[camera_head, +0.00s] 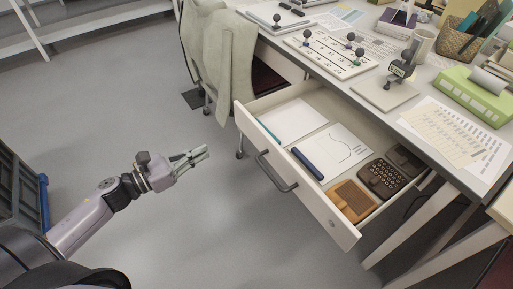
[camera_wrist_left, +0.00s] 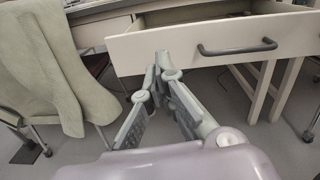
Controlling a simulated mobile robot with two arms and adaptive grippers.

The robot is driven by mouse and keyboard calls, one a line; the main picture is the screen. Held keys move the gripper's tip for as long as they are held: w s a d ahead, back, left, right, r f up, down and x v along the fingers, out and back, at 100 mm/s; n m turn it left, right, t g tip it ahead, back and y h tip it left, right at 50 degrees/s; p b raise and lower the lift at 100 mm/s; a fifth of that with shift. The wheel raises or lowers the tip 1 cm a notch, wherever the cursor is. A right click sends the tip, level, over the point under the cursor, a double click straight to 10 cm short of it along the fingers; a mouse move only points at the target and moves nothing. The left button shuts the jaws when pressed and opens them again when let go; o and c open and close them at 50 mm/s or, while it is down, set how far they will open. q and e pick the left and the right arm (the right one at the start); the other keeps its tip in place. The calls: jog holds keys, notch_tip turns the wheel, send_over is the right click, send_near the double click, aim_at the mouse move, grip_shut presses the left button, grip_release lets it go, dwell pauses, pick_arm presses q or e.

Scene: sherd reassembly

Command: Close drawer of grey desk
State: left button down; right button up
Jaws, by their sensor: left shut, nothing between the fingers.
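The drawer (camera_head: 300,168) of the grey desk (camera_head: 345,82) is pulled well out. It holds papers, a dark blue bar, a calculator-like device and an orange-brown item. Its dark handle (camera_head: 275,172) is on the front panel. In the left wrist view the drawer front (camera_wrist_left: 215,40) and handle (camera_wrist_left: 237,48) are ahead, to the upper right. My left gripper (camera_head: 205,153) is shut and empty, left of the drawer front and apart from it. It also shows in the left wrist view (camera_wrist_left: 163,62). My right gripper is not in view.
A chair with a pale green cloth (camera_head: 226,55) stands left of the drawer. The desktop carries a numbered board (camera_head: 340,52), a green box (camera_head: 475,92) and a basket (camera_head: 458,42). A dark crate (camera_head: 18,195) is at the left edge. The floor around my gripper is clear.

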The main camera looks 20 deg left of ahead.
pick_arm(q)
jog(key=m, duration=0.1)
send_near(256, 127)
jog(key=x, duration=0.7)
jog(key=shift+d, duration=0.1)
jog(key=shift+w, duration=0.15)
